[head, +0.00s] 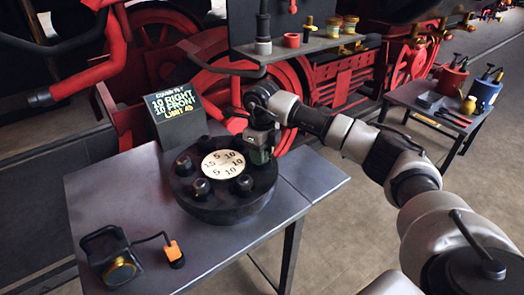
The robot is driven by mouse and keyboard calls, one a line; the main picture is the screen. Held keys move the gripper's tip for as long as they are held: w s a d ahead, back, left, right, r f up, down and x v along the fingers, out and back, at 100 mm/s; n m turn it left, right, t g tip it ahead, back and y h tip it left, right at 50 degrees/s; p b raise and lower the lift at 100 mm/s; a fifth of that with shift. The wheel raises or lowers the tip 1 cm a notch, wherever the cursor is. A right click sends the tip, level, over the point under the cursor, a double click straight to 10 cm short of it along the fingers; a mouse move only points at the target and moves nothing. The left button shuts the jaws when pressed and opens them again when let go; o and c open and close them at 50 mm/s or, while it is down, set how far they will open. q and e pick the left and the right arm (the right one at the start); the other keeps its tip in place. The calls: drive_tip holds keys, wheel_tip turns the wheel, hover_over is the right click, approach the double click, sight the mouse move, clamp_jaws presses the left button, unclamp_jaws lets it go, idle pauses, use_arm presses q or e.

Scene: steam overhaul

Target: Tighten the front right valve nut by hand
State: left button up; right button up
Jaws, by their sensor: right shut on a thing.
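A dark round valve block (222,208) stands on the grey table, with a pale numbered dial (223,163) on top and several dark nuts around it. A nut (243,183) at the front right of the dial stands free. Another nut (201,187) is at the front left, and one (184,165) at the left. My right gripper (260,152) points down at the block's back right edge. It is shut on a nut there, which its jaws mostly hide. My left gripper is not in view.
A dark sign box (177,118) with lettering stands behind the block. A black device with a gauge (120,270) and a cabled orange piece (174,252) lie at the table's front left. A shelf (300,48) hangs behind my right arm. A side table (432,112) holds tools and buckets.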

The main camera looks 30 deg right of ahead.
drive_tip(key=shift+r+m, duration=0.1)
drive_tip(key=shift+m, duration=1.8)
drive_tip(key=shift+w+p, duration=0.1)
drive_tip(key=shift+p, duration=0.2)
drive_tip(key=o, duration=0.9)
drive_tip(key=shift+o, duration=0.2)
wheel_tip(320, 180, up, 11)
drive_tip(key=b, duration=0.1)
